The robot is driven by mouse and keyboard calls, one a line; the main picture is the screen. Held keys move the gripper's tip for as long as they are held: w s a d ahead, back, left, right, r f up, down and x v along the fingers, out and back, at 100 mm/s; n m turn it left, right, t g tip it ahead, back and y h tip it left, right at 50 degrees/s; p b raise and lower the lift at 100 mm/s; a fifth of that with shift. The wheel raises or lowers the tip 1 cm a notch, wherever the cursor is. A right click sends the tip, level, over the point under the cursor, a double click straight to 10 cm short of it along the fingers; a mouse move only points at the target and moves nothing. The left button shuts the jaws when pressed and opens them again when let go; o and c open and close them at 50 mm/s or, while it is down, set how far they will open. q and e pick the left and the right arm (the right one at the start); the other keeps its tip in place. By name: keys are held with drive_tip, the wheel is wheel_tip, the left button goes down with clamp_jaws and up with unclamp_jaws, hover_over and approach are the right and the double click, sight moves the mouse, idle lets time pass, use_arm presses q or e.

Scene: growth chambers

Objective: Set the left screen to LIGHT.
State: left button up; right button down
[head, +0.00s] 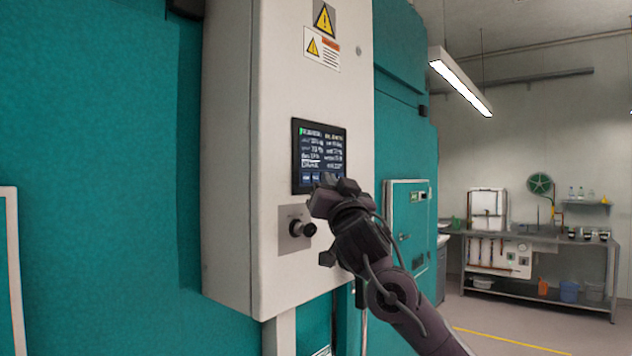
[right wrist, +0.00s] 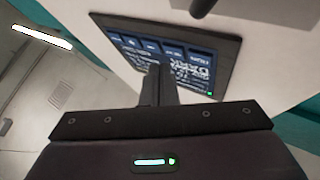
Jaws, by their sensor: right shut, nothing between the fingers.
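The screen (head: 308,160) is a dark panel with white text lines and blue keys along its bottom, set in the front of a pale cabinet. My right gripper (head: 326,190) is shut and empty at the screen's lower right corner, hiding part of its bottom edge. In the right wrist view the screen (right wrist: 200,68) appears upside down, and its larger word looks like DARK, though blurred. The shut fingers (right wrist: 163,72) overlap the screen there; I cannot tell whether they touch it. My left gripper is not in view.
A black knob (head: 302,229) on a metal plate sticks out of the cabinet (head: 230,150) just below the screen, close to my right gripper. A workbench (head: 540,240) is farther back.

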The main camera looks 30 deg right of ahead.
use_arm(q)
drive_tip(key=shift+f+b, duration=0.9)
drive_tip(key=shift+b, duration=0.05)
use_arm(e)
drive_tip(key=s, duration=0.1)
drive_tip(key=s+d, duration=0.1)
drive_tip(key=s, duration=0.1)
drive_tip(key=s+d, duration=0.1)
drive_tip(key=shift+s, duration=0.3)
idle(1.5)
